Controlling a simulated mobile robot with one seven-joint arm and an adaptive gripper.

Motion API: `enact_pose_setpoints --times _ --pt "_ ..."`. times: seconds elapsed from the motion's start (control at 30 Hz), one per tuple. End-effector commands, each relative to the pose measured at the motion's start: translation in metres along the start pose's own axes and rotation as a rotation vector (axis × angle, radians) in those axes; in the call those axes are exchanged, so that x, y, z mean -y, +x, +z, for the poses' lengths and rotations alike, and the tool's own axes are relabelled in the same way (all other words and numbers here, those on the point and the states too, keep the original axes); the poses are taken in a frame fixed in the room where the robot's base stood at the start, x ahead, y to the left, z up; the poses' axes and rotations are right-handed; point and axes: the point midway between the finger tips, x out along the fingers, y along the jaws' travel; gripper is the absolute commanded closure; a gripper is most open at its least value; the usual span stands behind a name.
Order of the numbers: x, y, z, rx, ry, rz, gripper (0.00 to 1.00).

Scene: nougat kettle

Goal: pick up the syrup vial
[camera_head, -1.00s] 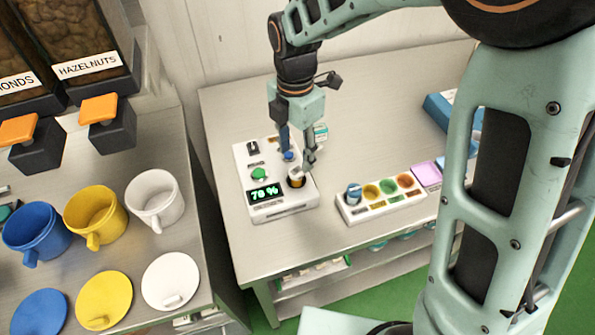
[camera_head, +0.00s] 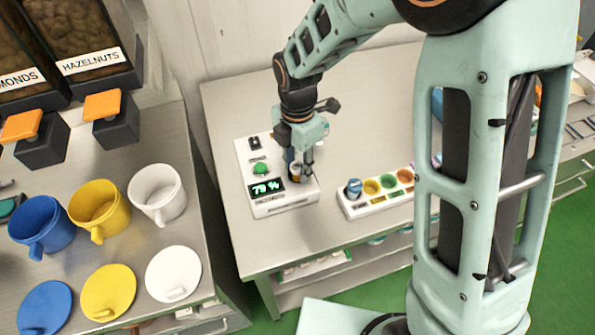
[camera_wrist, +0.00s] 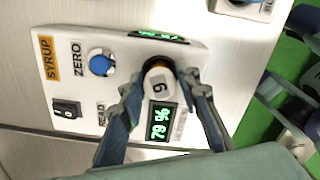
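The syrup vial (camera_wrist: 158,86) has a pale top marked with a digit, 6 or 9, and stands upright in a dark-rimmed socket of a white device (camera_wrist: 215,60) labelled SYRUP. In the head view the vial (camera_head: 296,171) shows only in part behind my fingers. My gripper (camera_wrist: 163,80) is down around it, one finger on each side. The fingers look open, with narrow gaps beside the vial; contact is hard to judge. My gripper (camera_head: 300,168) also shows over the right side of the device in the head view.
The device has a blue button (camera_wrist: 101,64), a black switch (camera_wrist: 66,108) and a display (camera_wrist: 162,122) reading 79 %. A white rack (camera_head: 378,203) with coloured round places stands to the right. Mugs, including a white one (camera_head: 157,194), and lids occupy the left counter.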

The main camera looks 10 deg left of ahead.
Motion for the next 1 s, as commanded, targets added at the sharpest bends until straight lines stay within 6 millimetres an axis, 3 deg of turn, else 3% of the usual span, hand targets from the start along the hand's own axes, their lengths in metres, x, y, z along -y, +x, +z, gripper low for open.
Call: enact_pose_setpoints --times 0.03,0.23,0.67,0.9,1.0 --pt "0.000 0.000 0.000 0.000 0.000 0.000 0.77" --pt "0.000 0.000 0.000 0.000 0.000 0.000 0.99" --pt "-0.001 -0.009 0.000 0.000 0.000 0.001 1.00" --pt "-0.001 -0.037 0.000 0.001 0.001 0.002 1.00" --pt "0.014 -0.055 0.002 0.001 0.003 0.002 1.00"
